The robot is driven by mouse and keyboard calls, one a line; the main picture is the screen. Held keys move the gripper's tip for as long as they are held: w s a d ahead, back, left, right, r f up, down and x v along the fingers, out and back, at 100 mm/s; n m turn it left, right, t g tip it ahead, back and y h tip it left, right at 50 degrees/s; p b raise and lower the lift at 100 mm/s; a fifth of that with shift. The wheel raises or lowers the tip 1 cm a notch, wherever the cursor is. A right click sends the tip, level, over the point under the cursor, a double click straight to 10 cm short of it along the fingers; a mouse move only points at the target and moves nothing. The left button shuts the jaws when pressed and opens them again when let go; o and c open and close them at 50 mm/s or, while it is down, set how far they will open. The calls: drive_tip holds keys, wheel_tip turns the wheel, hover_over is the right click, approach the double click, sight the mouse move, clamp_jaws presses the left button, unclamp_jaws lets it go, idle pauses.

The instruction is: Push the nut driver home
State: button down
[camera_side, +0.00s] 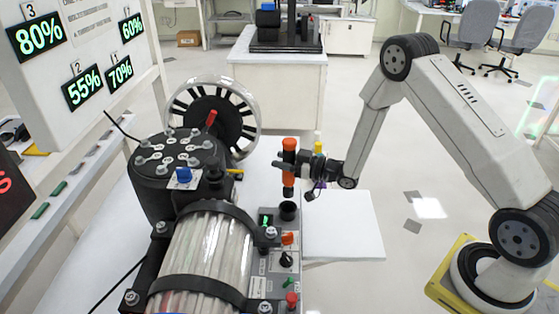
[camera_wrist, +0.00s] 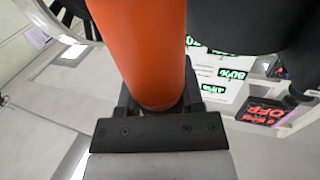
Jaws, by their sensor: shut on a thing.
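The nut driver, an upright tool with orange and black sections (camera_side: 290,145), is held in my gripper (camera_side: 287,167) in the side view. Its orange barrel (camera_wrist: 143,50) fills the upper middle of the wrist view, with my gripper (camera_wrist: 158,105) shut around it. In the side view its black lower end hangs above a black round socket (camera_side: 288,210) on the panel edge, with a small visible gap between them. The inside of the socket and the tool's tip are hard to make out. The tool's lower end is out of the wrist view.
Left of the socket stand a black drum with bolts (camera_side: 178,160), a clear ribbed cylinder (camera_side: 205,255) and a large spoked wheel (camera_side: 212,115). A white tabletop (camera_side: 345,225) is clear at right.

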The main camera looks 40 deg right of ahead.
sight(291, 188)
drive_tip(key=shift+f, duration=4.5)
idle(2.2)
drive_tip(key=shift+c, duration=0.7)
unclamp_jaws()
drive_tip(key=shift+v, duration=3.95)
